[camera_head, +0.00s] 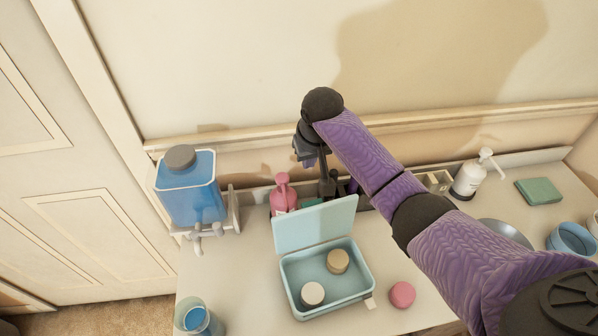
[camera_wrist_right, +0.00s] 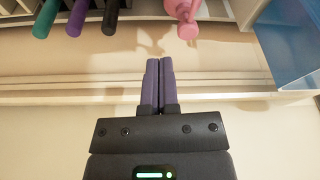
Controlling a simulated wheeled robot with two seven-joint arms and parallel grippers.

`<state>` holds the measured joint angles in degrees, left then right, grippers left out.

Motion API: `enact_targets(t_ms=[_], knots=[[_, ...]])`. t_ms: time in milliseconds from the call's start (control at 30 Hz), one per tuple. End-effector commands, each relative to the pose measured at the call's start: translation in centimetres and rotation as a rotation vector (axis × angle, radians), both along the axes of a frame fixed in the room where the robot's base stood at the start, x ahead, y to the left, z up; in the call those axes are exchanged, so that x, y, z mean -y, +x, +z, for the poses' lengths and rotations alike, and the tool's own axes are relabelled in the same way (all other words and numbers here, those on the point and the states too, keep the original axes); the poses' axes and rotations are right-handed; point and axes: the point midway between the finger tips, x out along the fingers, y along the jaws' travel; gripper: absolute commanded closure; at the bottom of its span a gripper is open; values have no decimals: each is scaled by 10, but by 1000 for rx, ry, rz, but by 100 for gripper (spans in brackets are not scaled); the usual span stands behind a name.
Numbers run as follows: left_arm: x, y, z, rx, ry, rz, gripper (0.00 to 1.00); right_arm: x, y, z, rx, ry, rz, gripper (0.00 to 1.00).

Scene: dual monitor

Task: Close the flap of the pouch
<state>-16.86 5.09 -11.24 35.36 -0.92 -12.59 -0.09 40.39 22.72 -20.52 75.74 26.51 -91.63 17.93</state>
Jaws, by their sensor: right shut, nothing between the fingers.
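The pouch is a light blue box (camera_head: 290,272) on the counter in the head view. Its flap (camera_head: 300,229) stands up, open, along the back edge. Two small round pieces, one white (camera_head: 312,294) and one tan (camera_head: 338,261), lie inside. My right gripper (camera_head: 309,161) is above and behind the flap, near the wall, apart from it. In the right wrist view its purple fingers (camera_wrist_right: 160,66) are together and empty. The pouch does not show in that view. My left gripper is in neither view.
A pink bottle (camera_head: 282,194) stands behind the flap; it also shows in the wrist view (camera_wrist_right: 186,14). A blue dispenser (camera_head: 190,195) hangs at left. A pink round piece (camera_head: 402,294) lies right of the box. A white pump bottle (camera_head: 468,181) stands at right.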

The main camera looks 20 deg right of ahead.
Motion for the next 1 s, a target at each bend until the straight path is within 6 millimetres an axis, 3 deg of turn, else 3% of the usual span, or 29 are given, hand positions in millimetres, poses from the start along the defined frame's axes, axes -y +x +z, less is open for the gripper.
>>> enact_targets(t_ms=[167, 567, 600, 700, 1000], knots=[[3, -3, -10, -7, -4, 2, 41, 0, 4, -20, -3, 1, 0, 100], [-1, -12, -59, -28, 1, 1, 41, 3, 28, -107, -3, 1, -1, 100], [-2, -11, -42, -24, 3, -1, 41, 2, 18, -95, -1, -2, 3, 100], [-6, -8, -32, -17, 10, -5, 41, 1, 2, -92, 0, -2, 3, 100], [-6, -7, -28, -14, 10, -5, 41, -1, -13, -94, 0, -1, 1, 100]])
